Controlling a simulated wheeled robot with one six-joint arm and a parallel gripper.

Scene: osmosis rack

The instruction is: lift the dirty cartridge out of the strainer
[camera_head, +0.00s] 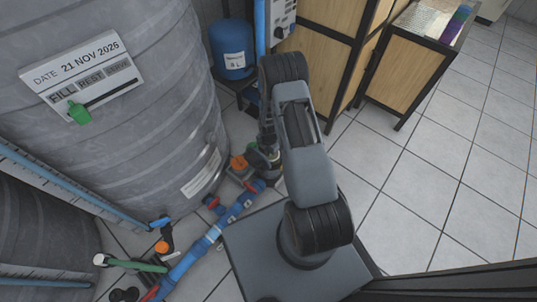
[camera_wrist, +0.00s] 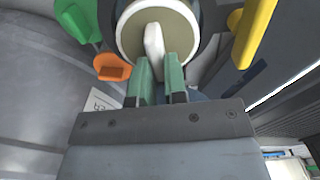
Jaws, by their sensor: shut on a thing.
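In the wrist view, the dirty cartridge (camera_wrist: 178,22) shows as a tan-brown disc with a pale rim and a white upright tab (camera_wrist: 153,45) on its face. My gripper (camera_wrist: 160,68) has its two green fingers on either side of the tab's lower end, shut on it. The cartridge appears to sit within a dark round ring, likely the strainer (camera_wrist: 116,10); how deep it sits cannot be told. In the head view my arm reaches down to the pipework beside the tank, and the cartridge and fingers are too small or hidden to make out.
An orange handle (camera_wrist: 112,67), a green part (camera_wrist: 84,22) and a yellow bar (camera_wrist: 254,32) crowd around the ring. In the head view a large grey tank (camera_head: 110,100) stands left, a blue pipe (camera_head: 205,245) runs below it, and tiled floor (camera_head: 440,170) is free at right.

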